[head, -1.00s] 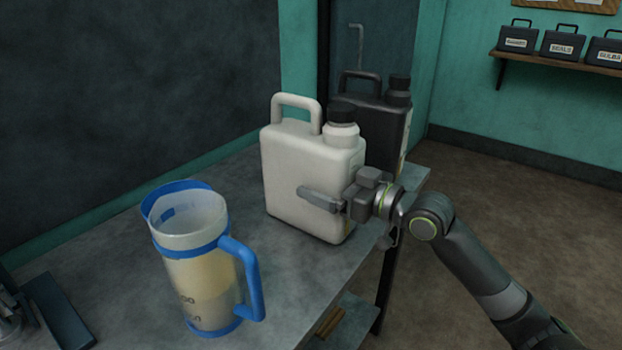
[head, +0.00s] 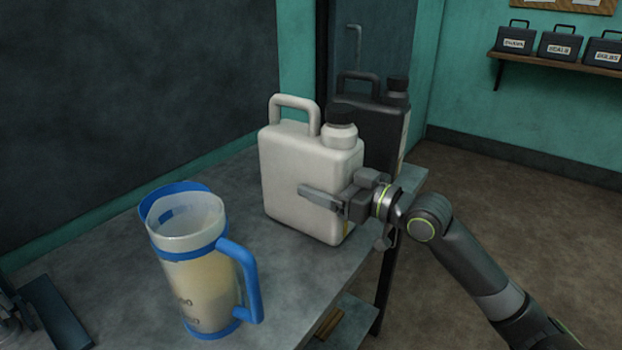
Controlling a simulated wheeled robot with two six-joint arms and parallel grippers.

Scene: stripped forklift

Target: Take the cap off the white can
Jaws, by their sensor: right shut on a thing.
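The white can (head: 300,180) stands upright on the grey bench, its loop handle at the upper left. My right gripper (head: 322,197) is shut on the can's body from the right, low below the neck and apart from the cap. One finger lies across the front face; the other is hidden behind the can. My left gripper is not in view.
A dark can (head: 382,125) stands close behind the white can. A clear jug with blue rim and handle (head: 205,265) stands at the front left. The grey bench (head: 110,240) is clear between jug and wall. Its right edge runs just beneath my right gripper.

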